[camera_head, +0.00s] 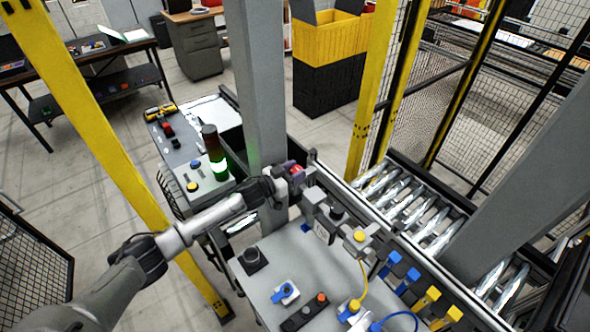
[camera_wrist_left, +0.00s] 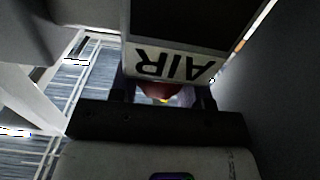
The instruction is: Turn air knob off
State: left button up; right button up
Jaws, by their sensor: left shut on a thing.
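The air knob (camera_head: 298,170) is a small red part on the unit at the grey post, near the middle of the head view. My left gripper (camera_head: 291,174) reaches it from the left and is shut on it, covering much of it. In the left wrist view the red knob (camera_wrist_left: 160,89) shows between the dark fingers, just below an upside-down white AIR label (camera_wrist_left: 172,65). Which way the knob is turned cannot be told. My right gripper is not in view.
The grey post (camera_head: 262,90) rises close beside the gripper. A stack light (camera_head: 214,152) glows green at its left. A grey panel (camera_head: 262,285) with buttons and cables lies below, and a roller conveyor (camera_head: 415,215) runs at the right. Yellow posts (camera_head: 85,115) stand around.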

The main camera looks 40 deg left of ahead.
pick_arm(q)
jog(key=o, duration=0.9)
jog(key=shift+o, duration=0.2)
jog(key=b+v, duration=0.3)
jog(key=v, duration=1)
jog(key=shift+s+a, duration=0.15)
jog(key=shift+s, duration=0.25)
jog(key=shift+r, duration=0.1)
